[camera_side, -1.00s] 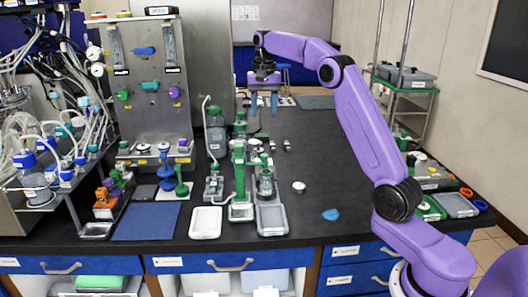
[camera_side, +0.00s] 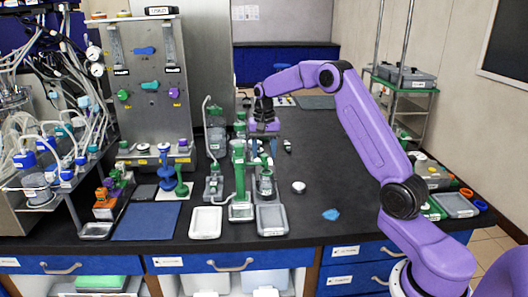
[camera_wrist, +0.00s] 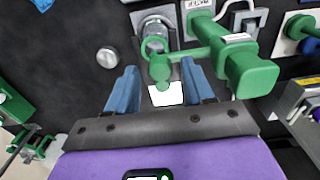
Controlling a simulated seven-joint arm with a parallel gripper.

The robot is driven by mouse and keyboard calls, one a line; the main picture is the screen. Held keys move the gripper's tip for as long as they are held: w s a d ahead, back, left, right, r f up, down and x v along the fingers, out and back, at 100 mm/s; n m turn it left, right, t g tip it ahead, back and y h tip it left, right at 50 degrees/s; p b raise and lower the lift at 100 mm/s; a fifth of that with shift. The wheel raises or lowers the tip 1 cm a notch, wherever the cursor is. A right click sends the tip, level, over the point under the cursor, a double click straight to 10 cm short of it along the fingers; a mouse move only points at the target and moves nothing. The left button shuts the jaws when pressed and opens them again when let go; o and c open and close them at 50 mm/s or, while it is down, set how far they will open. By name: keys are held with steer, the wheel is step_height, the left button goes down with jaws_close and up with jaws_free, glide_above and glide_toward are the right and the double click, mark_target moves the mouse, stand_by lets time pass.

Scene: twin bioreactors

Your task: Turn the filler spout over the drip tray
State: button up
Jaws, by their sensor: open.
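The green filler spout (camera_wrist: 195,55) reaches sideways from its green column (camera_side: 239,172); in the wrist view it runs leftward from the green block (camera_wrist: 250,72) to a rounded end. My gripper (camera_wrist: 159,68) is open, its two blue fingers on either side of that rounded end, with a gap visible on both sides. Whether they are level with it in height I cannot tell. My gripper also shows in the side view (camera_side: 263,146), beside the column top. A small grey tray with a white label, seemingly the drip tray (camera_side: 240,212), sits in front of the column's foot.
A metal holder with a green ring (camera_wrist: 155,40) lies near the spout end. A silver knob (camera_side: 299,187) and a blue piece (camera_side: 330,214) lie to the right. White (camera_side: 205,221) and grey (camera_side: 272,220) trays stand in front. The bench's right middle is mostly clear.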

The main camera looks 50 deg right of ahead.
steer(key=shift+f, duration=0.2)
jaws_close()
